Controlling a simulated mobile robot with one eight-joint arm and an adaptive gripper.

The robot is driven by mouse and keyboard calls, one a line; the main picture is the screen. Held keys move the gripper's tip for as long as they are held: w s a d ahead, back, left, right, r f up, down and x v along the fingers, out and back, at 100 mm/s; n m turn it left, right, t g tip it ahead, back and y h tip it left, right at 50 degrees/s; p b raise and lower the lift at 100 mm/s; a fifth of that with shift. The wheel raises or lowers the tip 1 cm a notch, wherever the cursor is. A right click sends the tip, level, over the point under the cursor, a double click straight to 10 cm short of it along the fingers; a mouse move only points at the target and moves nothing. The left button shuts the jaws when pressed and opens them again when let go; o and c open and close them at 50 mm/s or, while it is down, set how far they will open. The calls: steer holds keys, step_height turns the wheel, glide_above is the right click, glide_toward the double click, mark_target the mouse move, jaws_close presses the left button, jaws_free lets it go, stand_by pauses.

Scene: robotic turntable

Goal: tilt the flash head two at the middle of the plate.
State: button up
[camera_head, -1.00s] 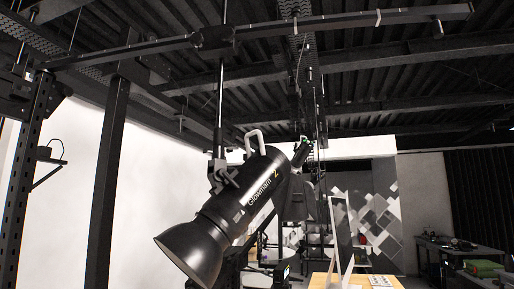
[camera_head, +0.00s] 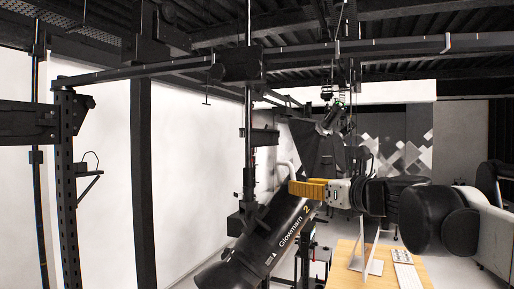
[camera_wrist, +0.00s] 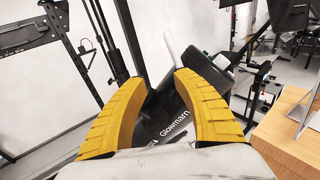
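Flash head two (camera_head: 262,247) is a black cylinder marked "Glowmarn 2", hanging tilted from an overhead mount, its lower end at the bottom left. It also shows in the wrist view (camera_wrist: 172,118). I cannot make out the plate.
A vertical pole (camera_head: 248,110) and an overhead rail (camera_head: 390,46) carry the flash head. A dark upright post (camera_head: 146,180) stands to the left. A wooden desk (camera_head: 350,262) with a monitor (camera_head: 366,250) and keyboard (camera_head: 403,276) is at the lower right.

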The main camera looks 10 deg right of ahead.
mark_target(289, 165)
step_height(289, 165, up, 4)
steer(key=w+d+m+t, duration=0.1)
steer(key=w+d+m, duration=0.1)
steer(key=shift+m, duration=0.3)
steer(key=p+x, duration=0.2)
steer(key=x, duration=0.8)
steer(key=shift+w+a+r+p, duration=0.1)
steer(key=shift+w+a+p, duration=0.05)
steer(key=shift+a+p, duration=0.15)
jaws_close()
steer(key=shift+d, duration=0.1)
